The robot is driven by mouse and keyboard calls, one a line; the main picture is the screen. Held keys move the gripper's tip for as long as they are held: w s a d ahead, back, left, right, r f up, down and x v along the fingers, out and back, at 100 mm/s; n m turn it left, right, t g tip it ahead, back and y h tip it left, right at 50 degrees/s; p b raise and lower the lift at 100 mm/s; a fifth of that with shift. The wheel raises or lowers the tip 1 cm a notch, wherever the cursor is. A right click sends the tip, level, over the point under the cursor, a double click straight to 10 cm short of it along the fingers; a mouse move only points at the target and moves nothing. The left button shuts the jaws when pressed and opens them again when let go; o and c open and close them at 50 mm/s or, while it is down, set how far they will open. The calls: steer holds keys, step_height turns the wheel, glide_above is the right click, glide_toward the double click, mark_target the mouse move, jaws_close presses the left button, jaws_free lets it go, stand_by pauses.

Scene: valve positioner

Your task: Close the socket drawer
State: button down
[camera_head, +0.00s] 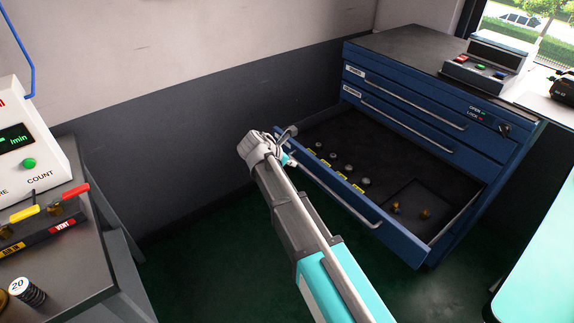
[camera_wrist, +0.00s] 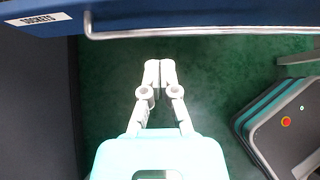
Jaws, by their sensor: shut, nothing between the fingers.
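In the head view my gripper (camera_head: 287,158) is by the front's left end; contact cannot be told.
The upper drawers (camera_head: 415,108) of the cabinet are shut. A grey bench (camera_head: 75,270) with a meter (camera_head: 25,150) stands at left. A turquoise-topped surface (camera_head: 540,270) is at the right.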

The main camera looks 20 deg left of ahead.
mark_target(313, 163)
steer(key=b+x, duration=0.3)
steer(key=x, duration=0.3)
steer(key=shift+b, duration=0.4)
steer(key=shift+w+d+r, duration=0.1)
steer(key=shift+w+d, duration=0.7)
steer(key=shift+w, duration=0.35)
steer(key=shift+w+d, duration=0.35)
steer(key=shift+w, duration=0.1)
steer(key=shift+w+a, duration=0.1)
steer(key=shift+w, duration=0.05)
